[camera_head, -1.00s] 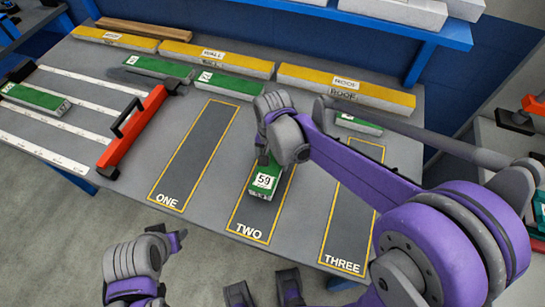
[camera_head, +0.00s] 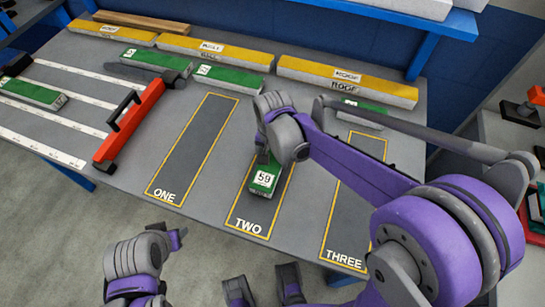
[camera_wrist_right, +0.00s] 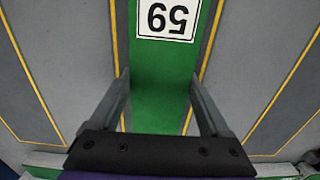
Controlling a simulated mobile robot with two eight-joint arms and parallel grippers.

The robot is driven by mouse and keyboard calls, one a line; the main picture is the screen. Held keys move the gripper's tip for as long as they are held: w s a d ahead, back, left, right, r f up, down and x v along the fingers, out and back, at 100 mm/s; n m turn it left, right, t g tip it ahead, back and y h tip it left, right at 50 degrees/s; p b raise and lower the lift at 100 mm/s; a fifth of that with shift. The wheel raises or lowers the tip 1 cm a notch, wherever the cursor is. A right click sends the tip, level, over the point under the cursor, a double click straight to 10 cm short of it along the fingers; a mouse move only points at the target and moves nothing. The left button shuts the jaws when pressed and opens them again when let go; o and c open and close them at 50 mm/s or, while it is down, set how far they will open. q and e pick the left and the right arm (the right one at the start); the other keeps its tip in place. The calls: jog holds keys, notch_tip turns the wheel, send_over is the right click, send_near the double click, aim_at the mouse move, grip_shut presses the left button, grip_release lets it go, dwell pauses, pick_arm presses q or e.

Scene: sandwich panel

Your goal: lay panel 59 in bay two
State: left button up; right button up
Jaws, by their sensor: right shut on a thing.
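Panel 59 (camera_head: 265,178), a green strip with a white number label, is over bay two (camera_head: 248,213), a dark strip outlined in yellow. My right gripper (camera_head: 265,153) is shut on it. The right wrist view shows panel 59 (camera_wrist_right: 164,85) between both fingers (camera_wrist_right: 160,103), running roughly along the bay. The bay's right yellow line meets the panel's edge near the fingers there. I cannot tell whether the panel touches the table. The bay's far end is hidden by my right arm. My left gripper (camera_head: 175,238) is at lower left, off the table; its jaws are unclear.
Bay one (camera_head: 195,150) is empty; bay three (camera_head: 347,225) is partly behind my arm. Yellow-topped wall and roof panels (camera_head: 345,82) and green panels (camera_head: 230,82) line the back. A red-barred tool (camera_head: 130,125) lies left. A blue shelf (camera_head: 425,55) overhangs the back.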

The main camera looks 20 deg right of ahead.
aim_at(273, 158)
jog(key=shift+f, duration=0.3)
jog(key=o, duration=1.3)
jog(key=shift+c, duration=0.2)
notch_tip(273, 158, up, 11)
jog(key=shift+f+p, duration=0.1)
jog(key=shift+p, duration=0.4)
